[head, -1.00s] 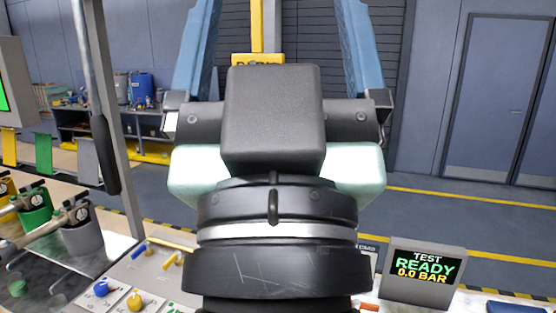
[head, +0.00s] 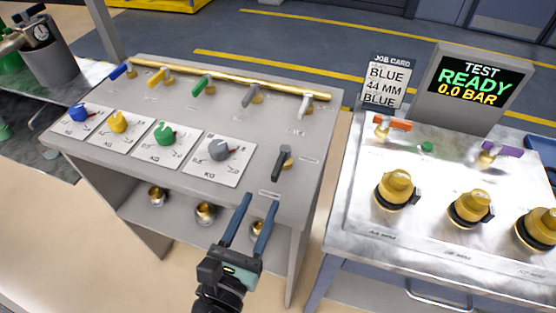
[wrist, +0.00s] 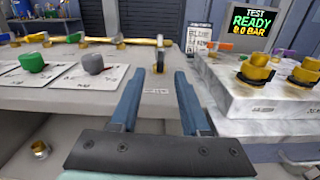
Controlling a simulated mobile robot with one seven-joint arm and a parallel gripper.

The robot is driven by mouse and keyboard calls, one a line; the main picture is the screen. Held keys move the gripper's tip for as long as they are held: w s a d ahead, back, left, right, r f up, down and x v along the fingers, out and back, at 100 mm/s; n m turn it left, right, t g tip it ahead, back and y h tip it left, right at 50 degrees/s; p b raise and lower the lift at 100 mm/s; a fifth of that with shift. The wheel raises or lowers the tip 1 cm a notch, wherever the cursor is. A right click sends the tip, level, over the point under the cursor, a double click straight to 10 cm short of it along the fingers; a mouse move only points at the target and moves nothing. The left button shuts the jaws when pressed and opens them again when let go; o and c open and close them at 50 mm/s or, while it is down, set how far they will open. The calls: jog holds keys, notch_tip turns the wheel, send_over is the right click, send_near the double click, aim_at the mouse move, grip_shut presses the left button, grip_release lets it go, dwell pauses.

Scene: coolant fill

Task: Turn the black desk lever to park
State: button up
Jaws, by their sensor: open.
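The black lever (head: 283,163) stands near the front right corner of the grey desk (head: 254,105), with small labels beside and in front of it that are too small to read. In the wrist view the lever (wrist: 160,57) shows ahead, just beyond and between the fingertips. My gripper (head: 261,200) is open and empty, its two blue fingers pointing at the lever from the desk's front edge. In the wrist view my gripper (wrist: 158,75) has a clear gap between its fingers. The fingers appear apart from the lever.
Blue, yellow, green and grey dials (head: 219,149) sit left of the lever. Coloured valve handles line a brass pipe (head: 230,83) behind. A bench (head: 400,235) with brass couplings stands right, across a narrow gap. Its screen (head: 465,78) reads READY; a job card (head: 385,86) stands beside it.

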aim_at(284, 152)
jog(key=x, duration=0.6)
jog(key=p+x, duration=0.1)
jog(key=x, duration=0.5)
jog(key=shift+w+d+f, duration=0.15)
jog(key=shift+w+f, duration=0.1)
jog(key=shift+w, duration=0.05)
grip_shut()
dwell(0.9)
